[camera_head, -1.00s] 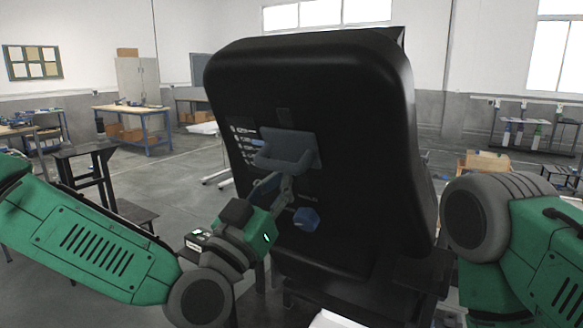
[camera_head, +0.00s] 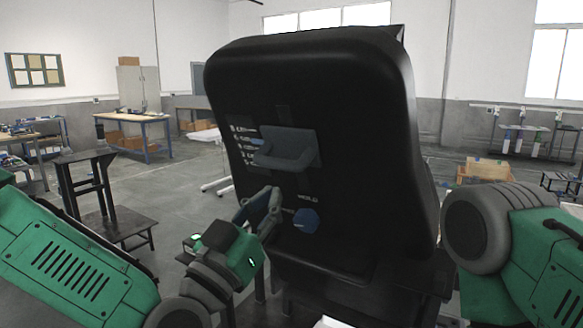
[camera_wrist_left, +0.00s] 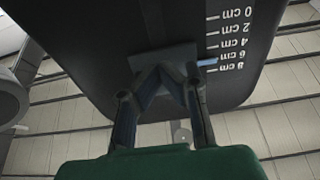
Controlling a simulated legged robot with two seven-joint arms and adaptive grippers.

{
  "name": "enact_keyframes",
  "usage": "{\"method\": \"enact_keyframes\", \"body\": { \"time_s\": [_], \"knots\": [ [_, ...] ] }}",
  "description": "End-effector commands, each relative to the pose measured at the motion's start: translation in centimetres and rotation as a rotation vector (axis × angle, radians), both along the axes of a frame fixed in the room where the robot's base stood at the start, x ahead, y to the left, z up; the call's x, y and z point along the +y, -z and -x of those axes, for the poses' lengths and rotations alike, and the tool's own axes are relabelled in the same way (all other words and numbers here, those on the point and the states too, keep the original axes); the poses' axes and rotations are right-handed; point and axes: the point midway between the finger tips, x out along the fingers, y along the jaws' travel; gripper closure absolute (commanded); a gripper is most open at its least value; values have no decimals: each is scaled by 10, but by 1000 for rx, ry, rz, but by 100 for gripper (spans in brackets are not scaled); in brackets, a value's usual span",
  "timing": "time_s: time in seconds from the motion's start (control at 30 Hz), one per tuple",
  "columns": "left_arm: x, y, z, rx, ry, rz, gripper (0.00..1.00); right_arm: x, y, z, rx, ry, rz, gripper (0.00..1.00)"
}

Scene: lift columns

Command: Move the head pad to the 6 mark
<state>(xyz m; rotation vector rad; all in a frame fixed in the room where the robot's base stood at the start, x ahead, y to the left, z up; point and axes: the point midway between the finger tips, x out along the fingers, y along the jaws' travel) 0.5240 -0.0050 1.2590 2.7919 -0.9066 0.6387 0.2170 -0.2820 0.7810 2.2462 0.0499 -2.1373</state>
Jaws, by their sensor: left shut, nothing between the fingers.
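The head pad (camera_head: 350,90) is a large black padded panel standing upright in front of me, tilted a little. A grey-blue pull handle (camera_head: 290,148) sticks out of its face, with a centimetre scale (camera_head: 242,140) to its left. In the left wrist view the scale (camera_wrist_left: 230,45) appears upside down, and a blue pointer (camera_wrist_left: 207,62) lies near the 6 mark. My left gripper (camera_head: 272,198) is shut and empty, below the handle and apart from it in the head view. My right gripper is out of view; only my right arm shows.
A blue hexagonal knob (camera_head: 306,221) sits on the panel just right of my left gripper. A dark stand (camera_head: 95,190) is at the left. Workbenches (camera_head: 135,118) stand farther back. Open floor lies left of the panel.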

Motion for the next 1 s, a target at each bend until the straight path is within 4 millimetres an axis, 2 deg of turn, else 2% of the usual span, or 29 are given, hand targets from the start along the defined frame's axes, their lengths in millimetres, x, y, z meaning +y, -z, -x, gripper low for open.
{"method": "enact_keyframes", "body": {
  "time_s": [0.6, 1.0],
  "knots": [
    [26, 22, 35, 0, 1, 0, 100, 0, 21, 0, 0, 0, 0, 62],
    [28, 23, 38, -1, 0, 1, 100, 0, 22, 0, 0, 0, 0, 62]
  ]
}}
